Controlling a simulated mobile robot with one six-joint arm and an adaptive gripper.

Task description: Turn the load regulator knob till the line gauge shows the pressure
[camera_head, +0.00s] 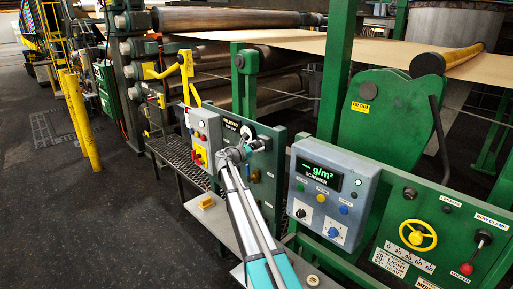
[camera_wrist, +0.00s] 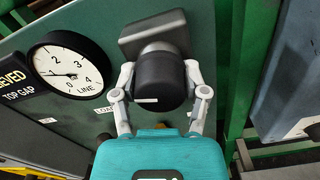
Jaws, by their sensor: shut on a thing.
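The black load regulator knob (camera_wrist: 160,78) is on a grey square mount on the green panel (camera_wrist: 105,25). My gripper (camera_wrist: 162,92) has its two light grey fingers shut on opposite sides of the knob. A small white mark shows on the knob's lower front. The round white line gauge (camera_wrist: 68,65) is left of the knob; its thin needle points left, toward the low end of the scale, but its exact reading is hard to tell. In the head view my gripper (camera_head: 236,153) reaches the panel just below the gauge (camera_head: 248,132), and it hides the knob.
A grey box with red and yellow buttons (camera_head: 203,135) stands left of my gripper. The grey scanner box (camera_head: 333,190) with a green display is to the right. A grey ledge (camera_head: 222,228) with a yellow item runs below my arm. A green post (camera_wrist: 229,60) stands close right of the knob.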

